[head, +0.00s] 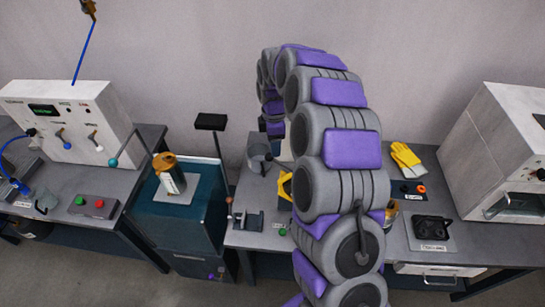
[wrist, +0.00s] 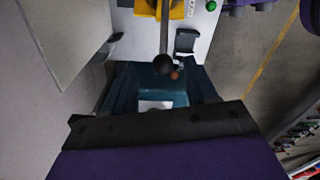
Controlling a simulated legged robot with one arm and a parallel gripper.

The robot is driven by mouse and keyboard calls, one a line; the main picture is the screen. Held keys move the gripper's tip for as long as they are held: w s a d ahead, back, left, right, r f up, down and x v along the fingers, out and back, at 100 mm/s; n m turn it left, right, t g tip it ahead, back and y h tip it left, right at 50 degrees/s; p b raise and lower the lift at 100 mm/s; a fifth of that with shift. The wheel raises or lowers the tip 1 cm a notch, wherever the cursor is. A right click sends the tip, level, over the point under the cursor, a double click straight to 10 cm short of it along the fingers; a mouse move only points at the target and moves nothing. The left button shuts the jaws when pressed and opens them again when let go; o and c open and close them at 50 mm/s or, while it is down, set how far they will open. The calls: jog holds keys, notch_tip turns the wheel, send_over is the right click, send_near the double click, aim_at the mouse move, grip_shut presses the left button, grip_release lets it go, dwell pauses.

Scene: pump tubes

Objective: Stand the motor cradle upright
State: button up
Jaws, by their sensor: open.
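A small dark grey bracket (head: 247,220), which looks like the motor cradle, rests on the middle bench near its front left corner. It also shows in the wrist view as a dark angled piece (wrist: 187,41). It is too small to tell surely which way up it stands. In the head view my arm hides most of the gripper.
A yellow part (head: 285,187) sits on the bench behind my arm. Yellow gloves (head: 405,155) and a black tray (head: 432,229) lie right.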

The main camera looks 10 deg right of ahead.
aim_at(269, 153)
jog(key=a+f, duration=0.1)
jog(key=f, duration=0.1)
jog(key=a+f, duration=0.1)
jog(key=f, duration=0.3)
jog(key=shift+s+a+f, duration=0.1)
jog(key=shift+a+f, duration=0.25)
jog(key=shift+a, duration=0.05)
jog(key=shift+d, duration=1.1)
jog(key=shift+c, duration=1.1)
jog(key=shift+a, duration=0.75)
jog(key=c, duration=0.7)
jog(key=shift+d, duration=0.2)
grip_shut()
